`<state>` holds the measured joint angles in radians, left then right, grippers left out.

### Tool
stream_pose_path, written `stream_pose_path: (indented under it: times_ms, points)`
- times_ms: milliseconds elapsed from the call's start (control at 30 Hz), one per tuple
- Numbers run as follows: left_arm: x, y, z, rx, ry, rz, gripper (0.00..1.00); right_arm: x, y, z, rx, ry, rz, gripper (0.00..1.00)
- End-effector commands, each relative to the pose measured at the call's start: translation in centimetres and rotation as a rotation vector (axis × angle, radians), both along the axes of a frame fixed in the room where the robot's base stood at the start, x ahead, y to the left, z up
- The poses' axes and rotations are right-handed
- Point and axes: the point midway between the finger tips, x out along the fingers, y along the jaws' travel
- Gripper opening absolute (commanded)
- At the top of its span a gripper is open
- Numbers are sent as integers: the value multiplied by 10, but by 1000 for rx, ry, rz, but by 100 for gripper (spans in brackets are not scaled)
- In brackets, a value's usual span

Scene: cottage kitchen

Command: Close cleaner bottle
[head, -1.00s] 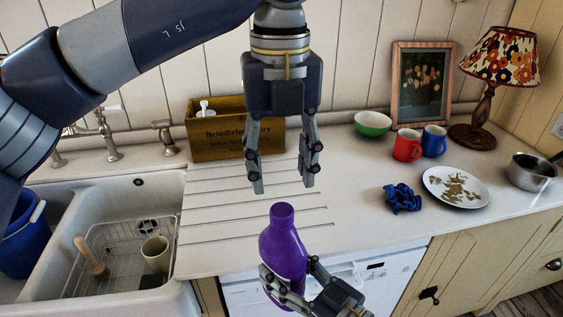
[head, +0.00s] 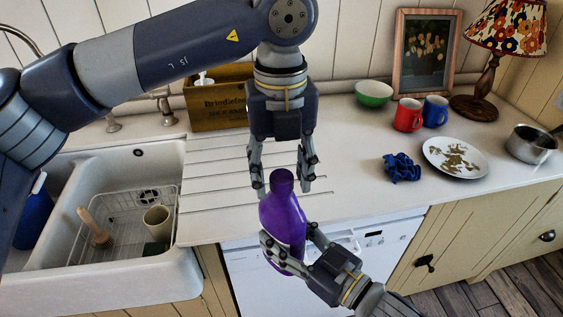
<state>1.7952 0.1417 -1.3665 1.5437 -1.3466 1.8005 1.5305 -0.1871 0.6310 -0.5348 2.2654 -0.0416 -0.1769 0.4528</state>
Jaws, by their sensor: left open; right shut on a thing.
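A purple cleaner bottle (head: 284,214) stands nearly upright in front of the counter's front edge, held off the surface. My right gripper (head: 289,236) is shut around its lower body. My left gripper (head: 282,188) points down from above and is open. Its fingers are on either side of the bottle's top, with a visible gap at each side. No separate cap shows in view.
A sink (head: 165,255) with a wire rack is at left. On the counter (head: 345,150) are a wooden box (head: 215,108), green bowl (head: 374,93), red mug (head: 408,115), blue mug (head: 435,111), blue cloth (head: 402,167), plate (head: 455,158), saucepan (head: 530,144) and lamp (head: 480,95).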

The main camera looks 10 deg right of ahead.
Motion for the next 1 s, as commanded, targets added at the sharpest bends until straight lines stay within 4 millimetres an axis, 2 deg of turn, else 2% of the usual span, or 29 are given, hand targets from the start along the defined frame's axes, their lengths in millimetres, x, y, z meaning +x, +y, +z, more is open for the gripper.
stream_pose_path:
  times_ms: [133,167,333,367,567,667,1000]
  points:
    - [0,0,0,0,0,0,48,0,0,1,1,-3,1,0]
    - [0,0,0,0,0,0,43,0,0,1,1,-3,1,0]
    - [0,0,0,0,0,0,5,0,0,1,1,-3,1,0]
    - [0,0,0,0,0,0,2,0,0,1,2,-4,1,0]
    - [0,0,0,0,0,-9,1,0,0,1,2,-4,1,0]
    - [0,0,0,-1,0,-78,1,0,0,1,2,-4,1,0]
    - [0,0,0,-3,-4,-636,1,0,0,1,2,-4,1,0]
